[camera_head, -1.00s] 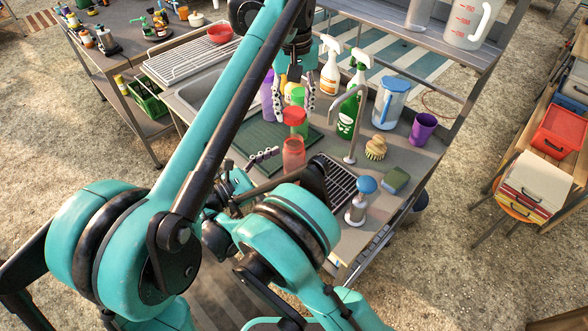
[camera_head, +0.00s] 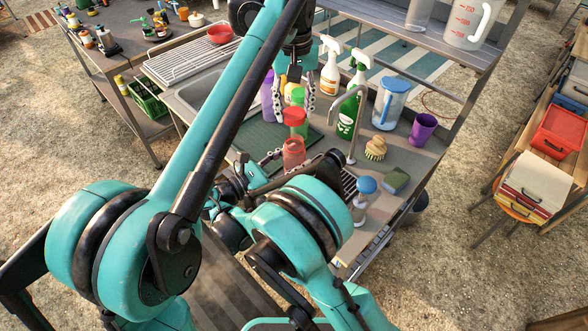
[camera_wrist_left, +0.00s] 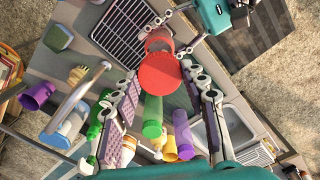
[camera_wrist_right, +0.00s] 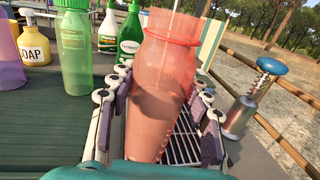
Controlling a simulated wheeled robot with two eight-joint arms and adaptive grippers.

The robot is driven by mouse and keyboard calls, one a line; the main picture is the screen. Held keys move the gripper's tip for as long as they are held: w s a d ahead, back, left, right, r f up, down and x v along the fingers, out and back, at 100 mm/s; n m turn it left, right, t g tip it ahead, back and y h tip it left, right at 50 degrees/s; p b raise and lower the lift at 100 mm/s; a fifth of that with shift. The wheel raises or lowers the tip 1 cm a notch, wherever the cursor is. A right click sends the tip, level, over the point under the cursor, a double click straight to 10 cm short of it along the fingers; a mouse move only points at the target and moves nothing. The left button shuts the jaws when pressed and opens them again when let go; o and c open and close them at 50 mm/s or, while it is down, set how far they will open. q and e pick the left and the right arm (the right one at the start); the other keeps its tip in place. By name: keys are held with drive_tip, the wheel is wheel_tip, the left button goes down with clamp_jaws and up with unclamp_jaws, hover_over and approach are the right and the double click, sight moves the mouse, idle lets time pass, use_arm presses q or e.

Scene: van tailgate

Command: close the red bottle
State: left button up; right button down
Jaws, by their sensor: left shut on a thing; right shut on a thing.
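The red bottle (camera_head: 293,154) is translucent and stands upright on the worktop beside the green mat. It fills the middle of the right wrist view (camera_wrist_right: 160,100). My right gripper (camera_wrist_right: 155,115) is shut on its body, with a finger on each side. A red cap (camera_head: 294,116) is held above the bottle by my left gripper (camera_head: 292,104). In the left wrist view the cap (camera_wrist_left: 160,72) shows as a red disc between the fingers, partly covering the bottle (camera_wrist_left: 158,42). The cap and bottle look apart in the head view.
A green bottle (camera_wrist_right: 74,45), a purple bottle (camera_head: 267,95) and a green spray bottle (camera_head: 348,110) stand close behind. The faucet (camera_head: 352,130), brush (camera_head: 376,148), sponge (camera_head: 395,180) and blue-topped dispenser (camera_head: 365,190) are to the right. A sink (camera_head: 200,92) lies to the left.

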sight(294, 125)
use_arm(q)
drive_tip(key=shift+f, duration=2.5)
drive_tip(key=shift+f, duration=0.85)
drive_tip(key=shift+f, duration=0.6)
